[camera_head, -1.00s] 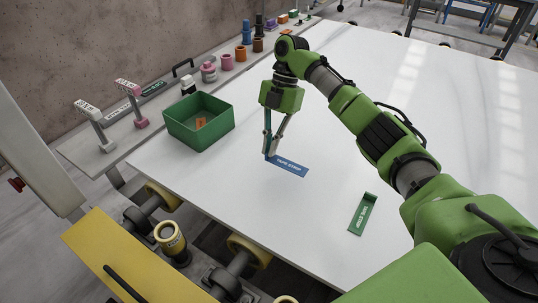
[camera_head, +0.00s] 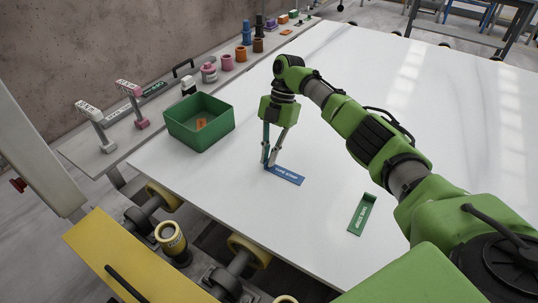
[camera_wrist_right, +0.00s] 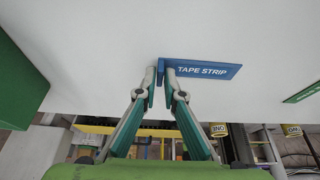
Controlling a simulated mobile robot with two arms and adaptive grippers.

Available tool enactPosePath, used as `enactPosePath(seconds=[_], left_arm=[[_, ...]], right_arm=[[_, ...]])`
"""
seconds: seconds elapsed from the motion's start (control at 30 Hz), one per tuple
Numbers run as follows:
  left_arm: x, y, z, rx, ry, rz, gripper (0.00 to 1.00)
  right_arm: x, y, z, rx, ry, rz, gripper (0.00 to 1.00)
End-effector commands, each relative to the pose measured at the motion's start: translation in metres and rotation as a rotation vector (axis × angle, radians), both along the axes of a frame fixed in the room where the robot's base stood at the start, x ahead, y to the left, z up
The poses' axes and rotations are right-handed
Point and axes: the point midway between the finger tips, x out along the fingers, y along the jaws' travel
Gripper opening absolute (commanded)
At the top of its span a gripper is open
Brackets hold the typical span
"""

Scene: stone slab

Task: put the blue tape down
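The blue tape (camera_head: 287,174) is a flat blue strip marked "TAPE STRIP" with a small upright tab at its left end. It appears to lie flat on the white stone slab (camera_head: 330,220). It also shows in the right wrist view (camera_wrist_right: 205,70). My right gripper (camera_head: 269,161) points down at the tab end. Its fingertips stand slightly apart, one on each side of the tab, with a narrow gap in the right wrist view (camera_wrist_right: 161,74). My left gripper is not in view.
A green strip (camera_head: 362,214) lies to the right on the slab. A green open box (camera_head: 222,130) with an orange piece (camera_head: 201,124) inside stands at the left. A ledge behind holds pink, orange and other coloured items. The slab's far right is clear.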

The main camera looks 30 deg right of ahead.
Motion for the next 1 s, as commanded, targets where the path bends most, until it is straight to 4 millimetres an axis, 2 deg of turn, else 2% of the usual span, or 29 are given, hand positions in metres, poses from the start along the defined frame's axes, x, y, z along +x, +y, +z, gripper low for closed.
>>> enactPosePath(seconds=[0.33,0.47,0.57,0.8,1.0], left_arm=[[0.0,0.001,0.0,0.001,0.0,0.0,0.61],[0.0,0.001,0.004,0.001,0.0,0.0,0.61],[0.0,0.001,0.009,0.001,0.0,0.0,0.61],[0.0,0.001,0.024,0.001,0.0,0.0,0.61],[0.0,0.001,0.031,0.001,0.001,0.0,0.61]], right_arm=[[0.0,0.0,0.001,0.0,0.0,0.0,0.22],[0.001,-0.001,0.008,0.001,-0.001,-0.002,0.22],[0.004,-0.006,0.023,0.001,-0.002,-0.001,0.22],[0.015,-0.023,0.075,0.002,-0.003,-0.002,0.22],[0.021,-0.034,0.102,0.001,0.0,-0.002,0.22]])
